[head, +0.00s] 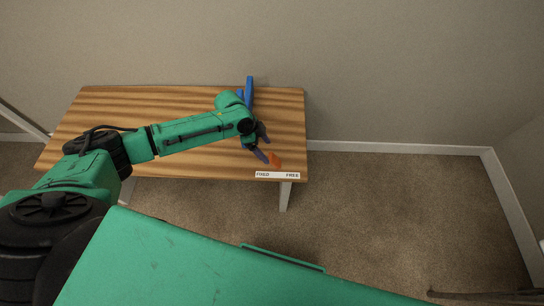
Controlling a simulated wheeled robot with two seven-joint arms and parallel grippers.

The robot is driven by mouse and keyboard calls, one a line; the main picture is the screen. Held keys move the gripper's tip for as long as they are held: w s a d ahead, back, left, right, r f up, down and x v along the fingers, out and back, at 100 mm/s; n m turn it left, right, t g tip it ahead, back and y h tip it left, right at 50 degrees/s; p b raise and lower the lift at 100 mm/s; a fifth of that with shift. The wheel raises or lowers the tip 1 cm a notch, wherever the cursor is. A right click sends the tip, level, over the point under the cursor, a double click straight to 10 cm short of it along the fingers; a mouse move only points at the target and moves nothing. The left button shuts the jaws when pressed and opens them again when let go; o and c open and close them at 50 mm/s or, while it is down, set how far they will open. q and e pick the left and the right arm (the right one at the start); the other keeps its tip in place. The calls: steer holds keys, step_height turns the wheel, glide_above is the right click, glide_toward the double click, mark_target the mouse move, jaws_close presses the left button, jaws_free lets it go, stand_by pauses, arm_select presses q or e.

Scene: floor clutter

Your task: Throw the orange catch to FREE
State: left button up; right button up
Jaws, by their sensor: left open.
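The orange catch (274,160) is a small piece at the front right edge of the wooden table, just behind a white label. The label (277,175) reads what looks like FIXED at its left end and FREE at its right end. The catch stands above the label, nearer its middle than either end. My left gripper (264,146) is open, with its dark fingers close to the left of the catch. I cannot tell whether a finger touches it. My right gripper is not in view.
A blue upright part (249,91) stands at the table's back edge, partly hidden by my left arm. The wooden table (190,101) is otherwise bare. A wall rises close behind it. Carpet (400,200) lies open to the right.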

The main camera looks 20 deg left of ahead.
mark_target(271, 156)
arm_select(q)
steer(key=x, duration=0.6)
steer(key=shift+d+b, duration=0.1)
steer(key=shift+b, duration=0.25)
steer(key=shift+c, duration=0.3)
jaws_close()
